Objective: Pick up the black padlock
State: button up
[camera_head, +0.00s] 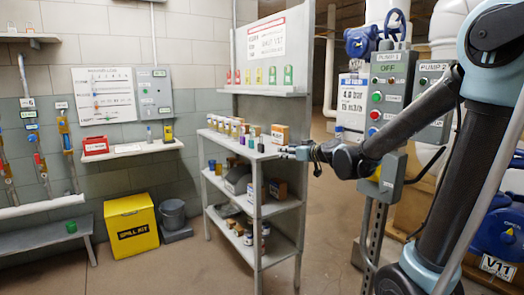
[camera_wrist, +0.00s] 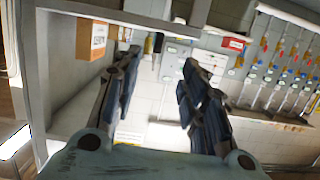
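My gripper (camera_head: 285,152) reaches in from the right at the top board of the grey shelf unit (camera_head: 262,208). In the wrist view my gripper (camera_wrist: 157,85) is open, its two dark fingers wide apart with nothing between their tips. I cannot clearly make out the black padlock. A small dark item (camera_head: 261,147) stands on the top board just left of the gripper, but it is too small to identify. The wrist view looks turned over; a dark piece (camera_wrist: 158,42) shows beyond the fingers, and I cannot tell what it is.
An orange-and-white box (camera_head: 280,134) stands close behind the gripper; it also shows in the wrist view (camera_wrist: 92,40). Several jars (camera_head: 228,129) line the top board. Red, yellow and green padlock-like items (camera_head: 258,75) stand on the higher ledge. Pump boxes (camera_head: 388,95) stand behind the arm.

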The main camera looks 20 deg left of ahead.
aim_at(263, 146)
jog(key=x, duration=0.4)
jog(key=r+x, duration=0.1)
jog(key=x, duration=0.4)
jog(key=r+x, duration=0.1)
jog(key=x, duration=0.4)
jog(key=shift+a, duration=0.45)
jog(key=shift+t, duration=0.3)
jog(key=shift+x, duration=2.9)
jog(key=shift+w+d+r, duration=0.1)
jog(key=shift+w+r, duration=0.05)
grip_shut()
